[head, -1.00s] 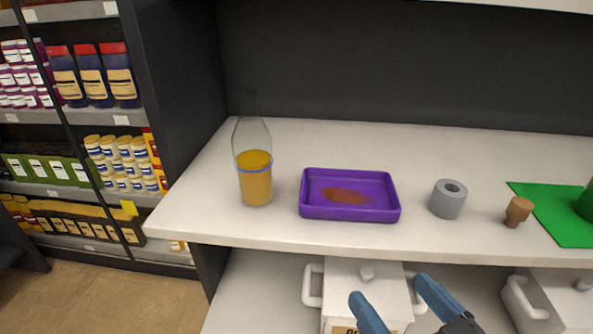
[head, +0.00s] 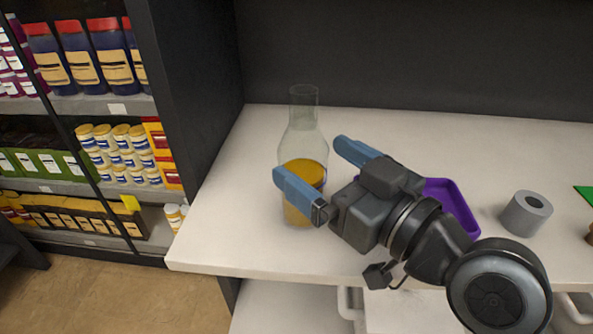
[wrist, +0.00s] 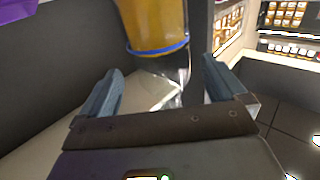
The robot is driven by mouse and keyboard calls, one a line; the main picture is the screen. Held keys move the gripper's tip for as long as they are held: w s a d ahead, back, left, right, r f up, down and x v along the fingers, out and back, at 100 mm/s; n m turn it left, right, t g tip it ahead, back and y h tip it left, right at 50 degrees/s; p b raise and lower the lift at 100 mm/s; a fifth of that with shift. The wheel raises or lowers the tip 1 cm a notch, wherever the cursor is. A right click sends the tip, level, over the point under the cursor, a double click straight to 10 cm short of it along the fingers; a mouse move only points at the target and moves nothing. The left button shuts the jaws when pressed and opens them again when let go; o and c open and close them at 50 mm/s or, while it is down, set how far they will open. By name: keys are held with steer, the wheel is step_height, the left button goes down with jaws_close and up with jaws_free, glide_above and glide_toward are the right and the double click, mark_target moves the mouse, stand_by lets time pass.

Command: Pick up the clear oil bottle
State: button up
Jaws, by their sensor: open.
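The clear oil bottle (head: 303,141) stands upright near the left end of the white counter, with amber oil in its lower part. My gripper (head: 312,162) is open in front of the bottle in the head view, its blue fingers pointing toward the left and back. One finger covers part of the oil-filled body. In the wrist view the bottle (wrist: 155,25) shows at the top, its amber oil and blue band beyond my open fingers (wrist: 160,85). I see nothing held between the fingers.
A purple tray (head: 455,207) lies right of the bottle, mostly behind my arm. The white counter (head: 225,225) is bare left of the bottle. Stocked shelves (head: 100,105) stand at left.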

steer(key=shift+f+p+x, duration=0.15)
steer(key=shift+p+x, duration=0.2)
steer(key=shift+x, duration=1.05)
steer(key=shift+f+p+x, duration=0.15)
steer(key=shift+p+x, duration=0.15)
steer(key=shift+x, duration=1.05)
steer(key=shift+s+a, duration=0.1)
steer(key=shift+c, duration=0.5)
steer(key=c, duration=1.2)
